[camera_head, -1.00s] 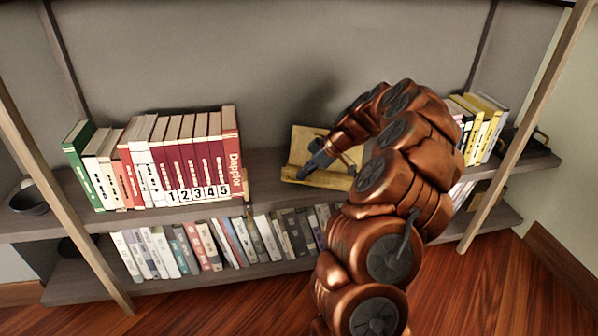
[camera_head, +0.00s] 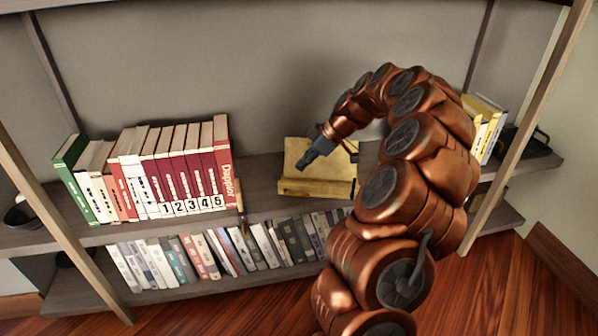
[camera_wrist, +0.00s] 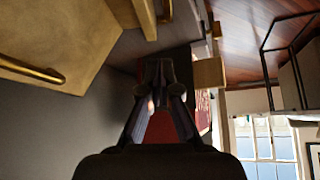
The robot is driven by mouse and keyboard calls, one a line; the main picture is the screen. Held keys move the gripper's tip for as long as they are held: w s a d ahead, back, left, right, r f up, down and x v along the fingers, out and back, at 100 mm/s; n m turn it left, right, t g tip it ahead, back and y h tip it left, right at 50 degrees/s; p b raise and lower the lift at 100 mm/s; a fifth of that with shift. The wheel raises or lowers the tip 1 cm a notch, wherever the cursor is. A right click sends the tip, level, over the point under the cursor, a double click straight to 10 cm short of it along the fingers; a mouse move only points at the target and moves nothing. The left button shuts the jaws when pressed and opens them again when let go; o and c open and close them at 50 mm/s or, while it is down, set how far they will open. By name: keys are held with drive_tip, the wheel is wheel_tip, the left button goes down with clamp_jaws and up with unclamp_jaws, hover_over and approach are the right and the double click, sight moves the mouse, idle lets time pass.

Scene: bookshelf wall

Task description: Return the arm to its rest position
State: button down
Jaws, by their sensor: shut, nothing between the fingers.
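My copper-coloured arm arches up from the lower right in the head view. My gripper (camera_head: 306,162) is dark, shut and empty. It points down and to the left in front of the yellow wooden stand (camera_head: 318,188) on the upper shelf. In the wrist view my gripper (camera_wrist: 158,66) shows its fingers closed together at the tips. Part of the stand, with a brass bar, fills the upper left of that view (camera_wrist: 60,35). I cannot tell whether the gripper touches the stand.
A row of books, some maroon and numbered 1 to 5 (camera_head: 185,170), stands left on the upper shelf (camera_head: 262,200). More books (camera_head: 200,255) fill the lower shelf. Yellow books (camera_head: 485,125) stand at right behind my arm. Slanted wooden posts (camera_head: 530,85) frame the shelves.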

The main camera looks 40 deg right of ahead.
drive_tip(key=p+v, duration=0.1)
drive_tip(key=v, duration=0.5)
drive_tip(key=shift+r, duration=0.35)
